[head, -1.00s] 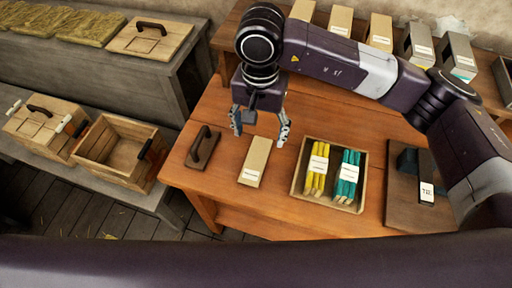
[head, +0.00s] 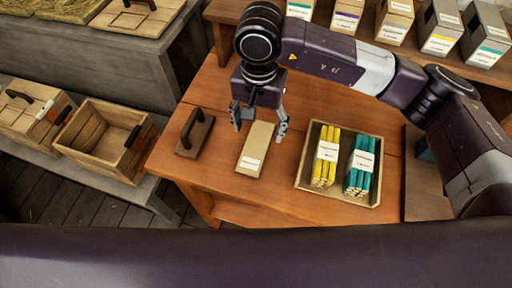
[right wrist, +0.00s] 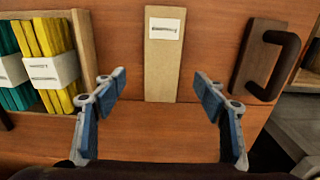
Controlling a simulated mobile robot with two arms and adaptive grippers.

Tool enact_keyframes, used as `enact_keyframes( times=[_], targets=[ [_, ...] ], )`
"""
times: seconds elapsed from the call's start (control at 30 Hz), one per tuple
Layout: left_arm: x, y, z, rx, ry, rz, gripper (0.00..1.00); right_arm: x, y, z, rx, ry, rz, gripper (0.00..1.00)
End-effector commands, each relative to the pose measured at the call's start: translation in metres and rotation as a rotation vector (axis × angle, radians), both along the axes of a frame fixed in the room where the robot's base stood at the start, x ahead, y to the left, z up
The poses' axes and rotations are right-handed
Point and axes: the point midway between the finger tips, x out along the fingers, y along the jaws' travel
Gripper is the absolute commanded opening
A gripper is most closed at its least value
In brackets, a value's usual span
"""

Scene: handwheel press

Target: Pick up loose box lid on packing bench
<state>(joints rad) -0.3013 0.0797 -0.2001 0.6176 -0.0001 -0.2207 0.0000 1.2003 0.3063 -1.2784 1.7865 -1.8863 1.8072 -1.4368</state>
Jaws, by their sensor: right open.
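A tan, narrow box lid (head: 256,150) with a white label lies flat on the wooden packing bench. It also shows in the right wrist view (right wrist: 162,65), straight ahead between my fingertips and beyond them. My right gripper (head: 260,128) is open and empty, above the far part of the lid, with a finger towards each side. In the right wrist view both blue-padded fingers of this gripper (right wrist: 159,84) are spread wider than the lid, and no contact shows. My left gripper is not in view.
A dark board with a handle (head: 194,132) lies close left of the lid. A tray (head: 308,152) of yellow and teal bundles is to the right. Labelled boxes (head: 394,22) stand on the back shelf. An open crate (head: 88,139) sits on the lower left bench.

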Motion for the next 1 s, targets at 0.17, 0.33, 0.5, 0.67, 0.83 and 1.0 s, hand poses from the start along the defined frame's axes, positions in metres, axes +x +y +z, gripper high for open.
enact_keyframes(
  times=[0.17, 0.33, 0.5, 0.67, 0.83, 1.0],
  targets=[
    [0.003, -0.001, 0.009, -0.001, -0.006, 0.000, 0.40, -0.002, 0.001, -0.017, 0.000, 0.003, 0.000, 0.65],
    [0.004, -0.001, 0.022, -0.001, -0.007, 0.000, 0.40, -0.006, 0.005, -0.037, 0.000, 0.005, 0.000, 0.65],
    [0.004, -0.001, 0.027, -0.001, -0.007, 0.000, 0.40, -0.006, 0.006, -0.059, 0.000, 0.002, -0.001, 0.65],
    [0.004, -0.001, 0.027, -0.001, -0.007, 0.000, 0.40, -0.005, 0.006, -0.065, 0.000, 0.000, 0.000, 0.65],
    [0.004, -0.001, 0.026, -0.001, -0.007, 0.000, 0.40, -0.005, 0.006, -0.065, 0.000, 0.000, 0.000, 0.62],
    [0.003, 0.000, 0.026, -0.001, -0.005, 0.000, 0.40, -0.005, 0.006, -0.065, 0.000, -0.001, 0.001, 0.43]
  ],
)
